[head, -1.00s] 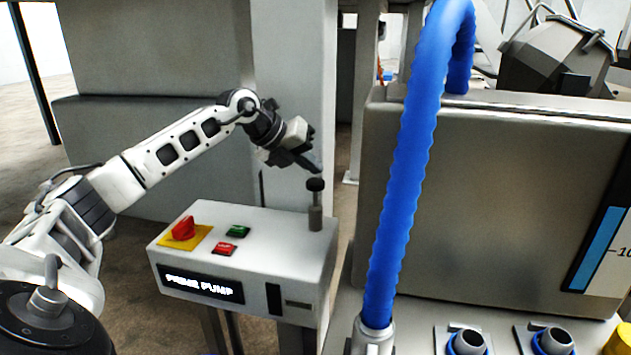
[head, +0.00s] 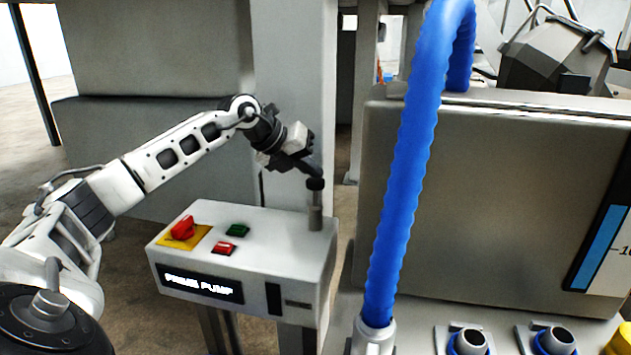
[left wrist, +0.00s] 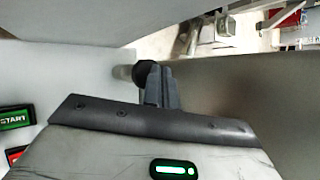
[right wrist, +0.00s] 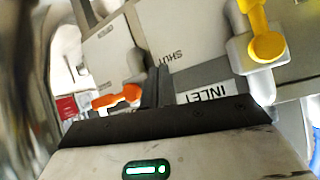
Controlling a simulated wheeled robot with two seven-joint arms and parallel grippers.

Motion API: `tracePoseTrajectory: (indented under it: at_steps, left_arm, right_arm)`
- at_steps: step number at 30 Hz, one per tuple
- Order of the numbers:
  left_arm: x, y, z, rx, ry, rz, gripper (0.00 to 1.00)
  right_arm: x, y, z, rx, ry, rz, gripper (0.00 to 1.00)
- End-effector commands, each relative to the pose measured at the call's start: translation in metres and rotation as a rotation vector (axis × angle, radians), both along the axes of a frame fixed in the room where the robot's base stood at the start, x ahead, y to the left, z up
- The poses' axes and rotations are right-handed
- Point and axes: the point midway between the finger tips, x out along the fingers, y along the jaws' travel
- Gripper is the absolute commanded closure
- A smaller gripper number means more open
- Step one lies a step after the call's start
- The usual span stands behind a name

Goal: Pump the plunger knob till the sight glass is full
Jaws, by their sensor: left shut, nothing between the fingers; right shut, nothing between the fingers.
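The black plunger knob (head: 315,184) stands on a grey post at the right end of the prime pump box (head: 255,262). My left gripper (head: 315,173) is shut and empty, its fingertips right at the top of the knob; I cannot tell whether they touch it. In the left wrist view the knob (left wrist: 124,73) shows beside the shut fingers (left wrist: 157,84). A dark upright window (head: 273,299) is on the box's front; no fill shows in it, and I cannot tell whether it is the sight glass. My right gripper (right wrist: 158,87) is shut and empty, seen only in its wrist view.
The box top carries a red knob (head: 183,228), a green button (head: 238,230) and a red button (head: 224,248). A blue hose (head: 400,180) rises right of it. A tank (head: 480,200) has a part-blue gauge (head: 600,235). Orange (right wrist: 118,97) and yellow (right wrist: 265,45) handles are near my right gripper.

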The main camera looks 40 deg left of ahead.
Motion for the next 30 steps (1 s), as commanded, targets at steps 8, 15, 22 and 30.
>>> tracePoseTrajectory:
  at_steps: [8, 15, 22, 30]
  left_arm:
    - [0.0, 0.0, -0.004, 0.0, 0.001, 0.0, 1.0]
    - [0.0, 0.0, -0.008, 0.0, 0.002, -0.001, 1.0]
    - [0.0, 0.0, -0.011, 0.0, 0.002, -0.001, 1.0]
    - [0.0, 0.0, -0.014, 0.0, 0.003, -0.001, 1.0]
  right_arm:
    - [0.002, 0.0, -0.001, 0.0, -0.005, 0.0, 1.0]
    - [0.002, 0.0, -0.004, 0.0, -0.005, 0.0, 1.0]
    - [0.0, 0.0, -0.007, -0.001, 0.0, 0.001, 1.0]
    - [-0.002, 0.0, -0.01, -0.001, 0.006, 0.0, 1.0]
